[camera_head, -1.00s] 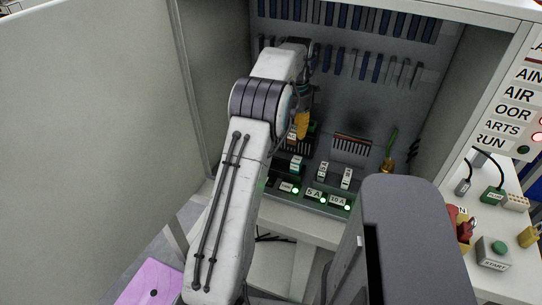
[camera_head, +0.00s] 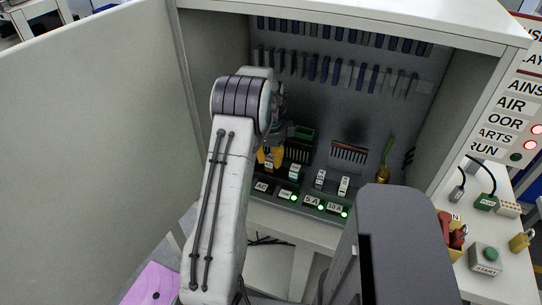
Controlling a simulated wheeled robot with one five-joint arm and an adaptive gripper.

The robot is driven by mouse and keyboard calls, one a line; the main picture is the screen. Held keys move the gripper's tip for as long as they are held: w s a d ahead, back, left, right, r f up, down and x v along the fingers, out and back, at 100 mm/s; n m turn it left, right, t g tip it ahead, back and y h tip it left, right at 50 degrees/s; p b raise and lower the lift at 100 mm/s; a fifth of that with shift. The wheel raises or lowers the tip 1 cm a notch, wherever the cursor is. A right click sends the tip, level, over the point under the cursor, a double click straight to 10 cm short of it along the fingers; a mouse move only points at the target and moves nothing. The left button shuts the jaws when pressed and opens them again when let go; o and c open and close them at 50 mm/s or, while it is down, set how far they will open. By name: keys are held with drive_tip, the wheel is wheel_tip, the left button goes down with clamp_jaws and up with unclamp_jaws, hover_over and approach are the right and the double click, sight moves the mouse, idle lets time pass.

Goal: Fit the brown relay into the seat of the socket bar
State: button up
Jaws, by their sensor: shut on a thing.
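The socket bar (camera_head: 303,204) is a dark strip low inside the cabinet, with labels such as AC, 5 A and 10 A. Upright blocks with pale tops stand behind three of its labels, each beside a lit green lamp. No lit lamp shows beside the AC label (camera_head: 262,187) at the left end. My gripper (camera_head: 268,158), with yellow-orange fingers, is low above that left end, behind the AC label. It is shut on a small piece, taken as the brown relay; a pale-marked bit shows between the fingers. My arm and fingers hide most of it, so its contact with the seat cannot be told.
A green-topped block (camera_head: 302,133) is close right of my gripper. The cabinet's open door (camera_head: 90,150) is at left; a START button box (camera_head: 486,258) is at right.

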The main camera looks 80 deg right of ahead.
sight(270, 159)
drive_tip(key=shift+f, duration=0.6)
drive_tip(key=shift+f, duration=0.2)
drive_tip(key=o, duration=1.1)
drive_tip(key=shift+r, duration=0.1)
drive_tip(key=r+b, duration=0.1)
drive_tip(key=r, duration=0.3)
drive_tip(key=r+b, duration=0.1)
drive_tip(key=r, duration=0.3)
drive_tip(key=r+b, duration=0.1)
drive_tip(key=r, duration=0.3)
drive_tip(key=shift+a+r, duration=0.15)
drive_tip(key=shift+a, duration=0.1)
